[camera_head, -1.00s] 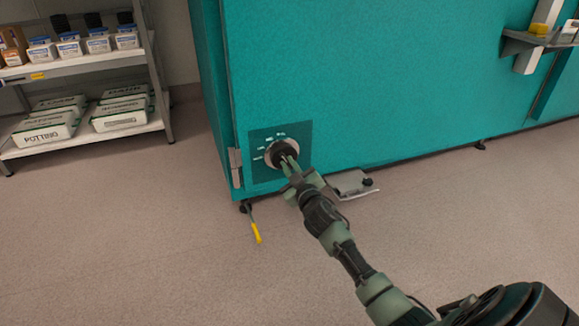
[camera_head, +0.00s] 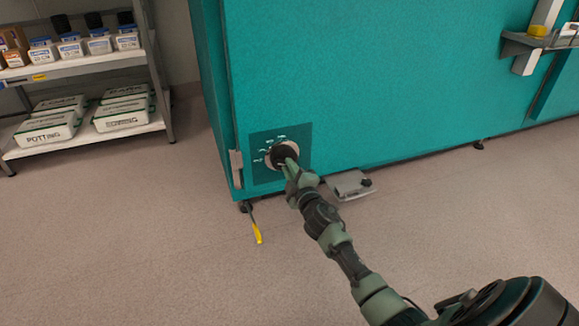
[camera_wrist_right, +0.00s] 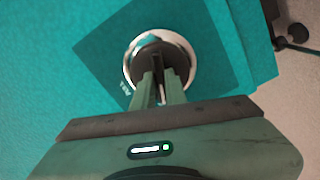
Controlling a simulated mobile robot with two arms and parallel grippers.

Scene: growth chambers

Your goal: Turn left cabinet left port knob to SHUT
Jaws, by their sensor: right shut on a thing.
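The port knob (camera_head: 281,153) is a black round knob on a dark teal plate (camera_head: 262,174) low on the teal cabinet (camera_head: 350,80), near its left edge. In the right wrist view the black knob (camera_wrist_right: 151,66) sits in a silver ring (camera_wrist_right: 190,62). My right gripper (camera_head: 289,166) reaches it from below right, and its two fingers (camera_wrist_right: 160,82) are shut on the knob's raised grip. White labels curve around the knob, too small to read in the head view. The gripper hides the knob's lower right side. My left gripper is not in view.
A shelf rack (camera_head: 95,140) with bottles and potting bags stands at the left. A yellow-handled tool (camera_head: 255,230) and a grey flat device (camera_head: 350,185) lie on the floor by the cabinet base. A bracket shelf (camera_head: 530,42) is at upper right. The floor at left is clear.

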